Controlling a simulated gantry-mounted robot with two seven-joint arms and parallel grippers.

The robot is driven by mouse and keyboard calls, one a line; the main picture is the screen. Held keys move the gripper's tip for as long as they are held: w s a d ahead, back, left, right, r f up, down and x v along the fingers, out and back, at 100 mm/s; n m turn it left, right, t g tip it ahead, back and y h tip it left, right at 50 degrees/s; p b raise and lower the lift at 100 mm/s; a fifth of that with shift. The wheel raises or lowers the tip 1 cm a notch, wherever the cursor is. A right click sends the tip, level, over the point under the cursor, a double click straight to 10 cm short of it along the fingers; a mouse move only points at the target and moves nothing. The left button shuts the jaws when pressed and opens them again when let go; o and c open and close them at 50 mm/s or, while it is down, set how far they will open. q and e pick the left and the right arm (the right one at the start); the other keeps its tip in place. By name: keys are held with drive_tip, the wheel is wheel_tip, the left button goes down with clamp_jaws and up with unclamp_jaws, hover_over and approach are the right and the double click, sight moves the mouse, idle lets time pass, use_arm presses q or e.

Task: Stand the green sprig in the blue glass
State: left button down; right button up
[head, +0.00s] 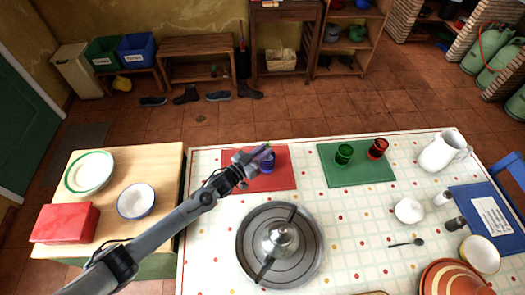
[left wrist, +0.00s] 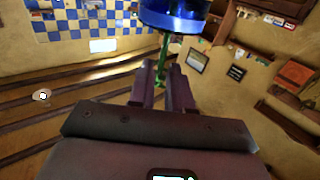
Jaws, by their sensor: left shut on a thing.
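The blue glass (head: 268,166) stands on the red mat (head: 285,180) in the head view, partly covered by my left gripper (head: 262,154). In the left wrist view the blue glass (left wrist: 172,18) is cut off by the top edge. My left gripper (left wrist: 162,82) is shut on the green sprig (left wrist: 163,66), a thin green stem between its fingers. The stem runs toward the glass in that view. I cannot tell whether its end is inside the glass or only in front of it. My right gripper is in neither view.
A green mat (head: 360,174) to the right holds a green glass (head: 343,154) and a red glass (head: 377,149). A large round tray (head: 247,250) with a silver pot (head: 280,240) stands nearer. A white jug (head: 442,152) is at the right. Tablecloth is clear between the mats and the spoon.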

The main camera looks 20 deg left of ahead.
use_arm(q)
drive_tip(key=shift+f, duration=0.1)
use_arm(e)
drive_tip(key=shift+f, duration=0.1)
use_arm(q)
drive_tip(key=shift+c, duration=2.4)
unclamp_jaws()
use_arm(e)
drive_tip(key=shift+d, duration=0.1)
use_arm(q)
wheel_tip(320, 180, up, 7)
drive_tip(key=p, duration=0.6)
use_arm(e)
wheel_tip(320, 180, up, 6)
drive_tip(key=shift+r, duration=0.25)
